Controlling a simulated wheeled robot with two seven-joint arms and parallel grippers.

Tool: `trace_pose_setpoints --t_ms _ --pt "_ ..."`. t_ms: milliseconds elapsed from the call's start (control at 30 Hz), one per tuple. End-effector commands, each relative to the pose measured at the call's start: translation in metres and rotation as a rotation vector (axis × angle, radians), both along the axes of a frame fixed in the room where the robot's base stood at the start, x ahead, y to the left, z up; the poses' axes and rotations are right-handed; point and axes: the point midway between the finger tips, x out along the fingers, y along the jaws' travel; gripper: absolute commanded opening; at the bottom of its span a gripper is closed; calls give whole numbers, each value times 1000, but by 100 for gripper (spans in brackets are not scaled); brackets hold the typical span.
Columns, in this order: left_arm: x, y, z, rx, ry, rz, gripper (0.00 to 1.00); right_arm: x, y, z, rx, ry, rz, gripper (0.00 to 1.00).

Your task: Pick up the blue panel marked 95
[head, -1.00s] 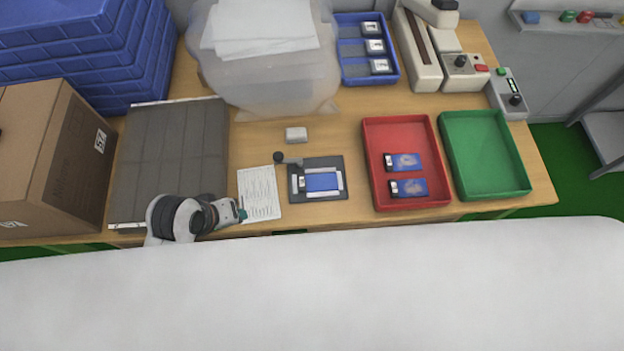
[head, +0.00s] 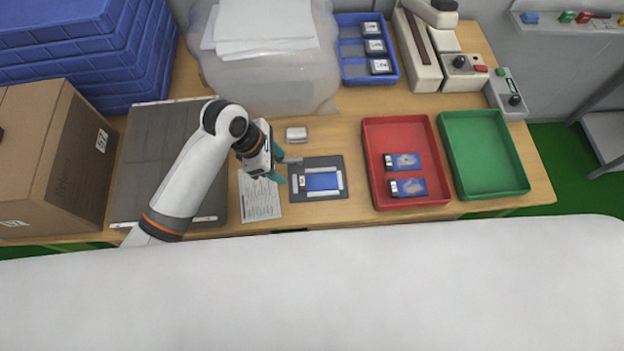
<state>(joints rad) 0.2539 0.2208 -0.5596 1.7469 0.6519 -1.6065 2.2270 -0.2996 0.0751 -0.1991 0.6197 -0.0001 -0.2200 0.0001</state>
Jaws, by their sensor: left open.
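A blue panel (head: 322,181) lies flat in a dark grey fixture (head: 319,195) with light clamp bars, in the middle of the table. Two more blue panels, an upper one (head: 405,162) and a lower one (head: 410,187), lie in the red tray (head: 440,135), each with a pale smudge on its face. Any number on them is too small to read. My left gripper (head: 281,167) is open and empty, its teal fingers above the table just left of the fixture. It hides the fixture's dark knob. My right gripper does not show.
An empty green tray (head: 490,160) stands right of the red tray. A blue divided bin (head: 352,75) holds several dark labelled pieces. A small pale block (head: 296,134) sits behind the fixture. A paper sheet (head: 259,205) lies left of it. A carton (head: 50,150) stands at far left.

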Motion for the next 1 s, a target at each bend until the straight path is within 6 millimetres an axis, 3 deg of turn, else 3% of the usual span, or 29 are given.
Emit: trace_pose_setpoints --t_ms 200,467,700,1000 --pt "-1 -15 -34 1 2 -1 56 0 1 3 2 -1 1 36" --pt "-1 -25 -52 1 0 -2 56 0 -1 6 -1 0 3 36" --pt "-2 -41 -83 1 0 -3 56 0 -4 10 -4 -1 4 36" --pt "-1 -43 -89 0 -3 -2 56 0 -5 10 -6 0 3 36"
